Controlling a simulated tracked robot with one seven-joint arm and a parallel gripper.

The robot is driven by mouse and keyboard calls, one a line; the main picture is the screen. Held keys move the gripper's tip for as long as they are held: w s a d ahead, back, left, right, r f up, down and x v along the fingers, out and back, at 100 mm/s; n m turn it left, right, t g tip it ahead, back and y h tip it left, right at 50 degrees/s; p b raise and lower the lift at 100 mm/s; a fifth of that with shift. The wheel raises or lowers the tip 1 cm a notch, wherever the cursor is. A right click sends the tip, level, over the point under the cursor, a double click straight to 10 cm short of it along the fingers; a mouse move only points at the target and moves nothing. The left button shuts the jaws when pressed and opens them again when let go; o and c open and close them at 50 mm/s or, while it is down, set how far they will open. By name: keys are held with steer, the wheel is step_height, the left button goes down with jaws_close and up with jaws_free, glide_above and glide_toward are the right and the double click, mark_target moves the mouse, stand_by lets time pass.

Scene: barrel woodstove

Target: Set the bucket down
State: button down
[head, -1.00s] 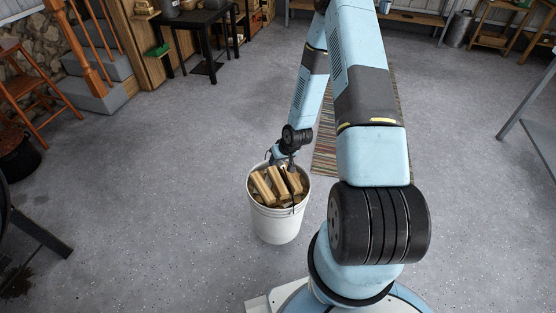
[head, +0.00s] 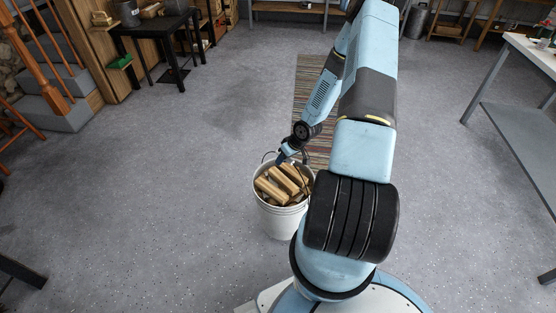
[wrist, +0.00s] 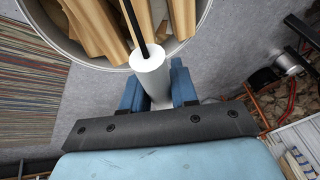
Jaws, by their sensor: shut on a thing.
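A white bucket (head: 280,220) full of split firewood (head: 280,182) hangs upright below my arm, left of my base in the head view. I cannot tell whether its bottom touches the floor. My gripper (head: 284,160) is over the bucket's far rim. In the wrist view, the two blue fingers of my gripper (wrist: 158,82) are shut on the white handle grip (wrist: 150,72). The bucket rim (wrist: 75,50) and the firewood (wrist: 93,25) show just beyond the grip. My arm hides part of the bucket's right side.
The speckled grey floor (head: 150,200) is clear left of the bucket. A striped rug (head: 310,85) lies beyond it. A black table (head: 160,30) and stairs (head: 62,95) stand at the back left. A grey workbench (head: 525,110) stands at the right.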

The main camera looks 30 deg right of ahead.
steer(key=shift+s+d+f, duration=0.1)
steer(key=shift+s+d, duration=0.05)
steer(key=shift+d, duration=0.8)
steer(key=shift+s+d, duration=0.1)
steer(key=shift+d, duration=0.8)
steer(key=shift+f, duration=3.45)
steer(key=shift+s+a, duration=0.15)
steer(key=shift+a, duration=0.05)
steer(key=shift+f, duration=0.45)
steer(key=c, duration=0.8)
jaws_free()
steer(key=shift+s+f, duration=0.1)
steer(key=shift+s, duration=0.05)
